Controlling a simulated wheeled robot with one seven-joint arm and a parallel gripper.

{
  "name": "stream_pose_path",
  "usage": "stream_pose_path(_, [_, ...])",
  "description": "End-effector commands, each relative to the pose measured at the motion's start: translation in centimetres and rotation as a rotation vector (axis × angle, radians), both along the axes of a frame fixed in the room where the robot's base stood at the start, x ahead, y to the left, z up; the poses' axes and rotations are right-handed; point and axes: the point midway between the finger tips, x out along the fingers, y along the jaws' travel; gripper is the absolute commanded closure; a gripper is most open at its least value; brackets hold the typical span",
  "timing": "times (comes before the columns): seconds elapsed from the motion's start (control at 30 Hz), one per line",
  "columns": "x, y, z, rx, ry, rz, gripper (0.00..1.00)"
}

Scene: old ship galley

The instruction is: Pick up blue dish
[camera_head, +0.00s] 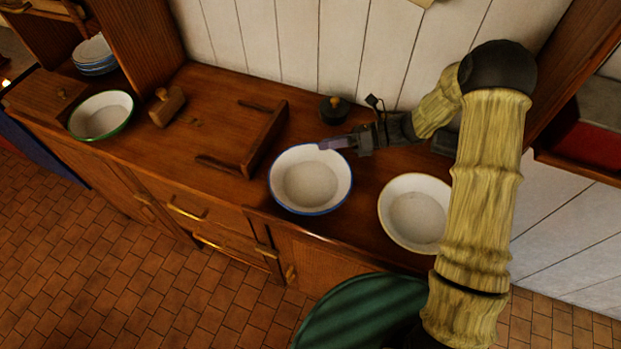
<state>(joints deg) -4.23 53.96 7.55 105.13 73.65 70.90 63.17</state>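A white dish with a blue rim (310,187) sits on the wooden counter, right of the middle of its length. My gripper (338,143) is at the far right part of its rim, with the fingers pointing left. The fingers overlap the rim in the picture. From this view I cannot tell whether they are open, shut, or closed on the rim. The dish looks level on the counter.
A cream-rimmed dish (415,212) stands just right, partly behind my arm. A green-rimmed dish (102,115), a wooden block (167,106) and stacked blue-rimmed dishes (93,54) are at left. A wooden rack (262,140) and small dark pot (334,109) stand nearby.

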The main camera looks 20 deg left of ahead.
Motion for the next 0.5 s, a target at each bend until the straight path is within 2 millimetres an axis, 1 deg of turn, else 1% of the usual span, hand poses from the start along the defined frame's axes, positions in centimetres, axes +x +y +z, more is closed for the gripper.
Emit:
stream_pose_path(0.03, [-0.26, 0.68, -0.06, 0.0, 0.001, 0.002, 0.68])
stream_pose_path(0.13, [-0.42, 1.36, -0.34, 0.0, -0.001, 0.0, 0.68])
stream_pose_path(0.5, [-0.47, 1.55, -0.42, 0.001, -0.002, 0.0, 0.68])
